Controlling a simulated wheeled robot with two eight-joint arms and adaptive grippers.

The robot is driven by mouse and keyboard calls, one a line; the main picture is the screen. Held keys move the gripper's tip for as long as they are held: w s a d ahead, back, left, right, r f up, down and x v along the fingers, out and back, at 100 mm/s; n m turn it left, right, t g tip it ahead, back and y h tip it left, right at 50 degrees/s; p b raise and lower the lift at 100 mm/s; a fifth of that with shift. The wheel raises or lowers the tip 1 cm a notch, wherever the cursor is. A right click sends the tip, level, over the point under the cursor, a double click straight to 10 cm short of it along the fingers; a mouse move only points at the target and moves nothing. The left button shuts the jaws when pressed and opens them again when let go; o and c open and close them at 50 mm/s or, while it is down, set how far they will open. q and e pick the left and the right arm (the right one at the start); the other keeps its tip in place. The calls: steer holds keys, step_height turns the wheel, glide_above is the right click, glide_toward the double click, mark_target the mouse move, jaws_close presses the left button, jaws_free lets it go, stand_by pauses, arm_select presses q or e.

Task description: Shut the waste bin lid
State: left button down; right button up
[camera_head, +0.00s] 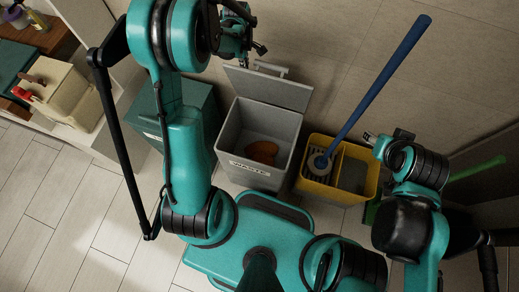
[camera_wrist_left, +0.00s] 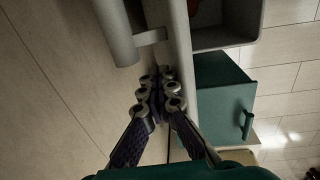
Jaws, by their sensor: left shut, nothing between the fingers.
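The grey waste bin (camera_head: 257,172), labelled WASTE, stands on the floor. Its lid (camera_head: 268,88) is open, tilted up at the back with a bar handle (camera_head: 271,68) along its far edge. An orange-brown item lies inside. My left gripper (camera_head: 250,45) is near the wall, just beyond the lid's upper left corner. In the left wrist view its fingers (camera_wrist_left: 160,92) are shut and empty, close to the lid's edge (camera_wrist_left: 181,65) and below the handle (camera_wrist_left: 121,30); contact is unclear.
A yellow mop bucket (camera_head: 315,187) with a blue-handled mop (camera_head: 375,90) stands close right of the bin. A teal cabinet (camera_head: 193,107) stands to its left, also in the left wrist view (camera_wrist_left: 222,95). A counter with containers is at far left. Tiled floor at lower left is clear.

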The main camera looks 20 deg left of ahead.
mark_target(241, 70)
arm_select(q)
steer(key=shift+s+d+f+b, duration=0.1)
steer(key=shift+s+f+b, duration=0.1)
steer(key=shift+s, duration=0.6)
steer(key=shift+s+f+b, duration=0.2)
steer(key=shift+s, duration=0.65)
steer(key=shift+s+d+f+b, duration=0.1)
steer(key=shift+s+f+b, duration=0.25)
steer(key=shift+s, duration=0.35)
steer(key=shift+s+f+b, duration=0.3)
steer(key=shift+s, duration=0.45)
steer(key=shift+s+d+f+b, duration=0.1)
steer(key=shift+s+f+b, duration=0.25)
steer(key=shift+s, duration=0.35)
steer(key=s+f, duration=0.1)
steer(key=s+f+b, duration=0.1)
steer(key=s+b, duration=0.1)
steer(key=s, duration=0.1)
steer(key=shift+s+f, duration=0.1)
steer(key=shift+f, duration=0.3)
steer(key=s+r+p, duration=0.3)
steer(key=r, duration=0.1)
steer(key=shift+s+d+r, duration=0.15)
steer(key=shift+s+r, duration=0.15)
steer(key=shift+r, duration=0.1)
